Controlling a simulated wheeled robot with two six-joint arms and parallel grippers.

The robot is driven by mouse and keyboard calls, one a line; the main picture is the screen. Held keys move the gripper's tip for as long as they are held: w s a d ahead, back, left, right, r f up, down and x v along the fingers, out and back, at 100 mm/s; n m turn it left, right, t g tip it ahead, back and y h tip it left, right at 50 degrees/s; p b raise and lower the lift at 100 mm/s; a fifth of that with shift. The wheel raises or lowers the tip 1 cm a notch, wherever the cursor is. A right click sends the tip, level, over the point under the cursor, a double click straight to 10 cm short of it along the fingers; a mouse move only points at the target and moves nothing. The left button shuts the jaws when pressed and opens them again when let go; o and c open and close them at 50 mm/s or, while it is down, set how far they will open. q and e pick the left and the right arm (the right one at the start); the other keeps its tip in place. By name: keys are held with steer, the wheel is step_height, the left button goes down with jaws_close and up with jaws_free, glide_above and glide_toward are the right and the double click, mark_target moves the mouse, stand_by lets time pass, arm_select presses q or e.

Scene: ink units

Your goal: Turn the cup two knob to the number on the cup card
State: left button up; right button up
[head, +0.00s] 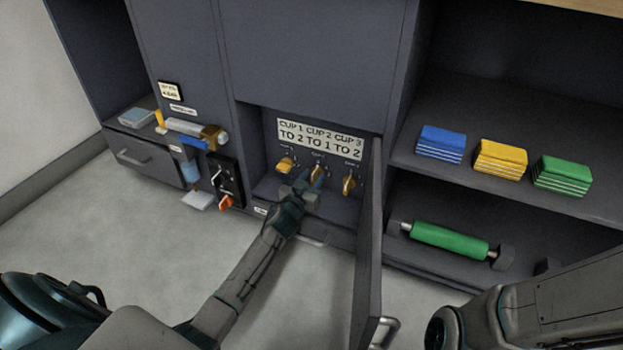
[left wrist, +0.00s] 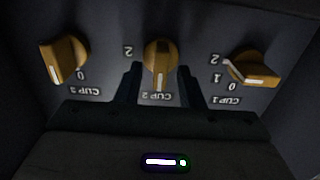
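The cup card (head: 319,139) reads cup 1 to 2, cup 2 to 1, cup 3 to 2. The yellow cup two knob (head: 317,172) is the middle of three knobs in the open bay. It also shows in the left wrist view (left wrist: 159,58), upside down, its white mark pointing down the picture towards its label. A 2 shows left of it; its other numbers are hidden or unclear. My left gripper (head: 305,181) is at this knob. Its fingers (left wrist: 158,82) are open, one on each side, with gaps visible. My right gripper is out of view; only its arm shows.
The cup 1 knob (head: 286,164) and cup 3 knob (head: 349,184) flank it closely. An open door (head: 367,240) stands right of my left arm. Shelves at right hold blue, yellow and green packs (head: 441,144) and a green roller (head: 450,241). A switch panel (head: 226,180) is at left.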

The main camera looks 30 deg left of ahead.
arm_select(q)
steer(key=shift+c, duration=0.2)
jaws_close()
steer(key=shift+m, duration=0.3)
steer(key=m, duration=0.3)
steer(key=shift+d, duration=0.25)
steer(key=shift+d+f+m, duration=0.1)
steer(key=shift+m, duration=1.15)
steer(key=shift+d+f+m, duration=0.1)
steer(key=shift+m, duration=1.15)
steer(key=shift+o, duration=0.2)
jaws_free()
